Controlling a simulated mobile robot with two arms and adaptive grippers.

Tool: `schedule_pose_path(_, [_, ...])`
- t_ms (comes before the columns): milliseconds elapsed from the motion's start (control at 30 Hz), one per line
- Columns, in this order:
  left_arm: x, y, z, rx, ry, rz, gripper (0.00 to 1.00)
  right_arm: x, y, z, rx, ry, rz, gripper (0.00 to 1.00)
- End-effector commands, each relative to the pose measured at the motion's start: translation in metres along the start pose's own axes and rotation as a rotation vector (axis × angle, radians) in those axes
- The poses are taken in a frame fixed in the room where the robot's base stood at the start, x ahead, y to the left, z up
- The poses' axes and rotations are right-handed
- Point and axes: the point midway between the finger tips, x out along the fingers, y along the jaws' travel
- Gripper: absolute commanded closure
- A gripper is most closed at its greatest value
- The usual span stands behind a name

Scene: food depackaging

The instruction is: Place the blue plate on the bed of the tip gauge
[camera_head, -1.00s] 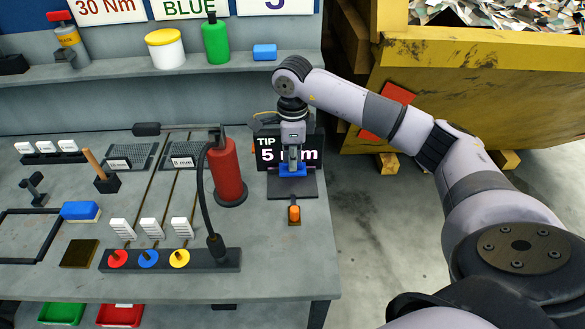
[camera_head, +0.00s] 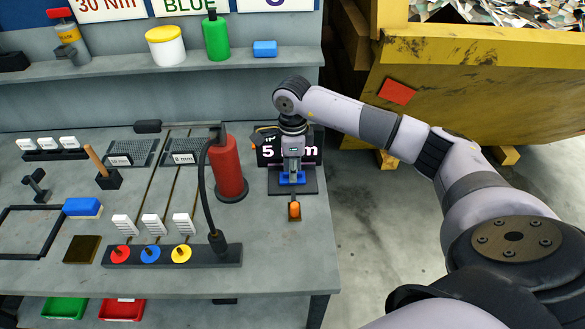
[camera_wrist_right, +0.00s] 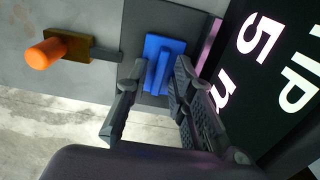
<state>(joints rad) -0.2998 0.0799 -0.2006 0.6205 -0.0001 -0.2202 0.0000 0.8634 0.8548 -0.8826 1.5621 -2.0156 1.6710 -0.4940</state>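The blue plate (camera_head: 292,180) is at the right end of the bench, over the dark bed of the tip gauge (camera_head: 308,190). In the right wrist view the plate (camera_wrist_right: 175,45) has a raised rib. My right gripper (camera_head: 292,166) points down at it, and its fingertips (camera_wrist_right: 160,75) are on either side of the rib, shut on it. I cannot tell whether the plate touches the bed. The gauge's display (camera_head: 308,153) stands behind, partly hidden by my gripper. My left gripper is not in view.
An orange knob (camera_head: 294,210) on a small block sits in front of the gauge. A red cylinder (camera_head: 227,168) with a black hose stands to the left. Switches and coloured discs fill the bench further left. A yellow skip (camera_head: 470,95) is behind on the right.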

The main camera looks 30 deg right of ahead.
Motion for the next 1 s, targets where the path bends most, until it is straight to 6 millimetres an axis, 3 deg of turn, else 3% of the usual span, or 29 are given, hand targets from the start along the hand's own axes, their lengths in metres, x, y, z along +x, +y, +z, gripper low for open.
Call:
schedule_pose_path(467, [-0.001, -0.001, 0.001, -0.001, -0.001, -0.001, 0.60, -0.008, -0.001, 0.000, 0.000, -0.002, -0.002, 0.72])
schedule_pose_path(1000, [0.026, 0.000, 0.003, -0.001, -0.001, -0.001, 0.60, -0.110, -0.001, 0.001, 0.001, -0.002, -0.003, 0.72])
